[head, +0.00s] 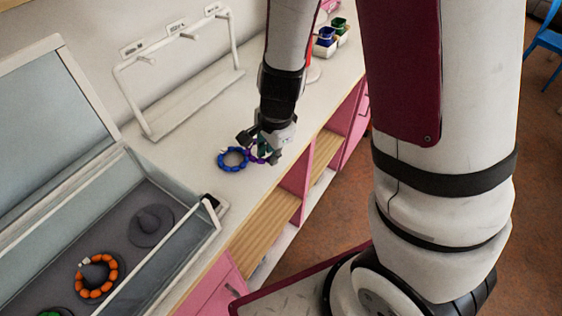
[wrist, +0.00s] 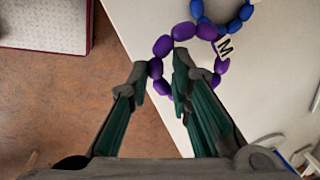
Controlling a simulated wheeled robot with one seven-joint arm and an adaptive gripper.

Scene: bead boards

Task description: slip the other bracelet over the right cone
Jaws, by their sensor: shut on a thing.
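A purple bead bracelet with a white letter M bead (wrist: 184,31) is in my gripper (wrist: 160,72). One finger is inside the ring and the other outside its left side. In the head view the bracelet (head: 256,159) shows partly behind my gripper (head: 266,148), over or on the white counter; I cannot tell whether it touches. A blue bracelet (head: 233,159) lies just left of it, and also shows in the wrist view (wrist: 240,20). In the open box, the right cone (head: 150,222) is bare. An orange bracelet (head: 111,265) surrounds the cone (head: 96,272) nearer the front left.
The box (head: 190,240) has a raised lid (head: 50,110) at left and a front wall. Something green (head: 55,313) shows at the bottom edge. Small bins (head: 325,45) stand at the far end.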

